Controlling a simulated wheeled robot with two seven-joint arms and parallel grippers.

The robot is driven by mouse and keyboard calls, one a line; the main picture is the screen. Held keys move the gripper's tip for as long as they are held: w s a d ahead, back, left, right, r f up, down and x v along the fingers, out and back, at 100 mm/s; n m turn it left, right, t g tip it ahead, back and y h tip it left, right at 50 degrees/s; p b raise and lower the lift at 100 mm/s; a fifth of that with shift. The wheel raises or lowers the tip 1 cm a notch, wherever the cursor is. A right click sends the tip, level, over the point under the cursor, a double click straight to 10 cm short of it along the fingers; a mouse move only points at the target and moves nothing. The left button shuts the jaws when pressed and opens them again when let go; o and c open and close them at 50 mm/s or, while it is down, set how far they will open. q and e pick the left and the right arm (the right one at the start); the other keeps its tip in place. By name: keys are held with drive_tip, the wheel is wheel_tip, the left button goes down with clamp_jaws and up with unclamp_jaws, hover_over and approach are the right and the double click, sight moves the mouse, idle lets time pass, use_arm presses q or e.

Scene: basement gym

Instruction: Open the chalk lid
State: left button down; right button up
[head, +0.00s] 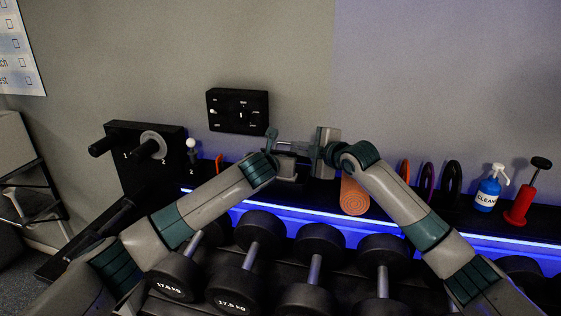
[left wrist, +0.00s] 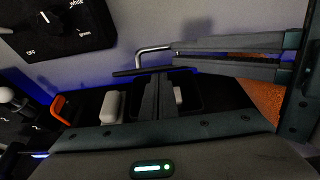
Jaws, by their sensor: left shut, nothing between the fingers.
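The dark chalk box (head: 287,178) sits on the rack's top shelf against the wall. A thin dark edge, seemingly the raised lid (left wrist: 150,72), carries a bent metal handle (left wrist: 150,50). My right gripper (left wrist: 174,51) comes in from the right with its fingertips closed around the handle's end; it also shows in the head view (head: 294,148). My left gripper (left wrist: 158,78) is shut and empty, over the box; its fingers partly hide the lid and box.
A black dial panel (head: 238,111) is on the wall above left. An orange roll (head: 354,195) stands right of the box. A cleaner bottle (head: 488,190) and a red-based tool (head: 522,207) stand farther right. Dumbbells (head: 260,240) fill the rack below.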

drive_tip(key=shift+s+d+f, duration=0.25)
drive_tip(key=shift+s+f, duration=0.05)
drive_tip(key=shift+s, duration=0.05)
